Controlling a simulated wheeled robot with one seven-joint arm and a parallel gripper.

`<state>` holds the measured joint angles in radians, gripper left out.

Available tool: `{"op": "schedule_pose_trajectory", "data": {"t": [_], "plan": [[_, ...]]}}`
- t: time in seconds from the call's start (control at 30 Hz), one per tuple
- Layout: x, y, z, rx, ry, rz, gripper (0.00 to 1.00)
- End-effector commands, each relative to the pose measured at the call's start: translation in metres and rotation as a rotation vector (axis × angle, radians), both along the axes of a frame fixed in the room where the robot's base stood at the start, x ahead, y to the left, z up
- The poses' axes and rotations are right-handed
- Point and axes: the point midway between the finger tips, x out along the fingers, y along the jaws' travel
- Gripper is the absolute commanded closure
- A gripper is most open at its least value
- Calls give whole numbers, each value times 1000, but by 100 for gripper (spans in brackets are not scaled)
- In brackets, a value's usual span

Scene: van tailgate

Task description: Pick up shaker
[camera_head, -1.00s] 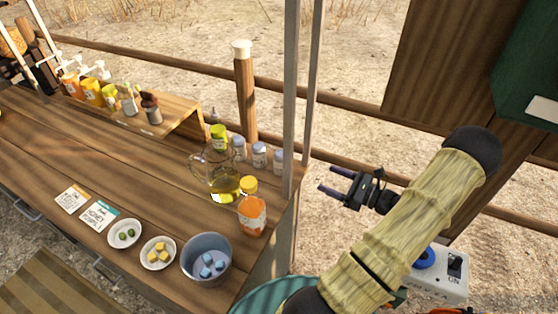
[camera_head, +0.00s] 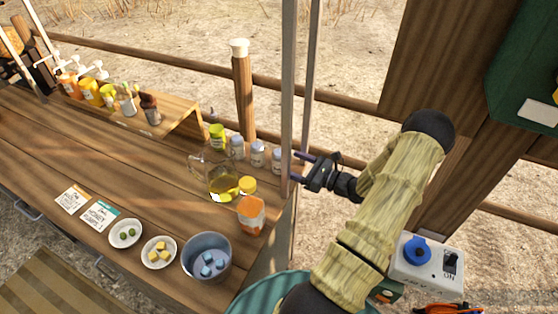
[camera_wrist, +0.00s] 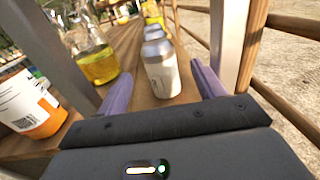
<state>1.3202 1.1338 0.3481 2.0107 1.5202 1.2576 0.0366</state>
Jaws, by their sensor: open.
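Several small shakers with grey caps stand in a row near the table's right edge, behind the glass jug. The nearest shaker (camera_head: 277,160) is partly behind the metal post in the head view. In the wrist view a shaker (camera_wrist: 160,66) stands upright ahead, between the lines of my two fingers, with others behind it. Which one the task means I cannot tell. My gripper (camera_head: 299,166) is open and empty, to the right of the nearest shaker and apart from it. Its purple fingers (camera_wrist: 160,90) show on both sides in the wrist view.
A metal post (camera_head: 288,100) rises at the table's right edge beside my gripper. A glass jug (camera_head: 222,176) of yellow liquid and an orange bottle (camera_head: 251,214) stand close by. A metal bucket (camera_head: 206,258) and small bowls are nearer. A wooden railing runs behind.

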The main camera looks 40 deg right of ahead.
Motion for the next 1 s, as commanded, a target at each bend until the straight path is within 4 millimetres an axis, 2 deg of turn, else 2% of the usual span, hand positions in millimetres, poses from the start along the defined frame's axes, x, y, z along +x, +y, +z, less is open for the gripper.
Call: {"op": "schedule_pose_trajectory", "data": {"t": [0.3,0.7,1.0], "plan": [[2,1,0,-1,0,1,32],[48,22,1,0,0,-1,32],[52,24,0,-1,0,-2,32]]}}
